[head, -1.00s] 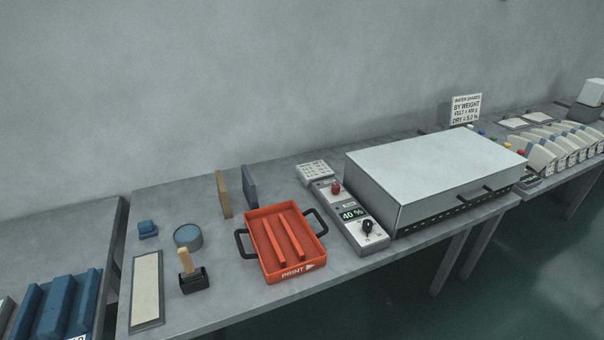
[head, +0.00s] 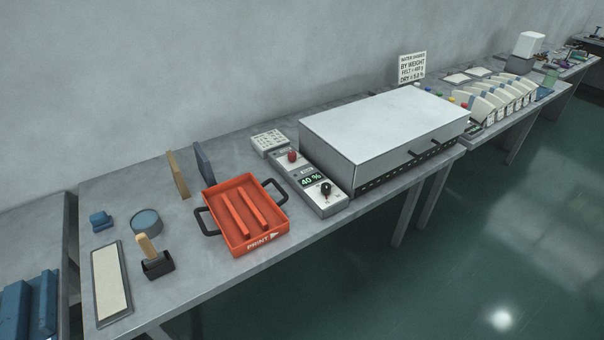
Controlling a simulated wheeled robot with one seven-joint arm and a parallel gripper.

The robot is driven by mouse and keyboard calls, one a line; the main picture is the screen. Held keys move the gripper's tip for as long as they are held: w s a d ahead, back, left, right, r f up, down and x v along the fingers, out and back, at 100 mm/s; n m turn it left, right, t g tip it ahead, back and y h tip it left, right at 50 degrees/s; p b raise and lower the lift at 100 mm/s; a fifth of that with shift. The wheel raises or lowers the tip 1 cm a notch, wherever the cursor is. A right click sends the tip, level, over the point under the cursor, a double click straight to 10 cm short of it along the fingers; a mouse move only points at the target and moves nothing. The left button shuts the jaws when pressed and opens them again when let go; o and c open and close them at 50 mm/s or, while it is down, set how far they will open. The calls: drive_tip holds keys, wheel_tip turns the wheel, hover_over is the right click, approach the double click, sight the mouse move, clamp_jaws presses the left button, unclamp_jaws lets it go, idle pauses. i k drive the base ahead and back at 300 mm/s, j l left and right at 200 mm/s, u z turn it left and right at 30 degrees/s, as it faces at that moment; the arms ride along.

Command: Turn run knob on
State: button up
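The control box (head: 309,182) stands on the grey table, just left of the large white-topped metal case (head: 385,134). On its near end is a black knob (head: 326,188); its pointer direction is too small to tell. A red knob or button (head: 292,156) sits on its far end. Between them a green-lit display (head: 310,180) reads 40 %. The lettering by the knobs is too small to read, so I cannot tell which is the run knob. My gripper is not in view.
An orange PRINT tray (head: 244,244) with black handles lies left of the control box. A stamp in a black holder (head: 158,265), a round blue-topped tin (head: 146,222) and a framed pale panel (head: 111,282) are further left. Open floor (head: 440,270) lies in front of the table.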

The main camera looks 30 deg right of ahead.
sight(292, 156)
drive_tip(key=i, duration=1.2)
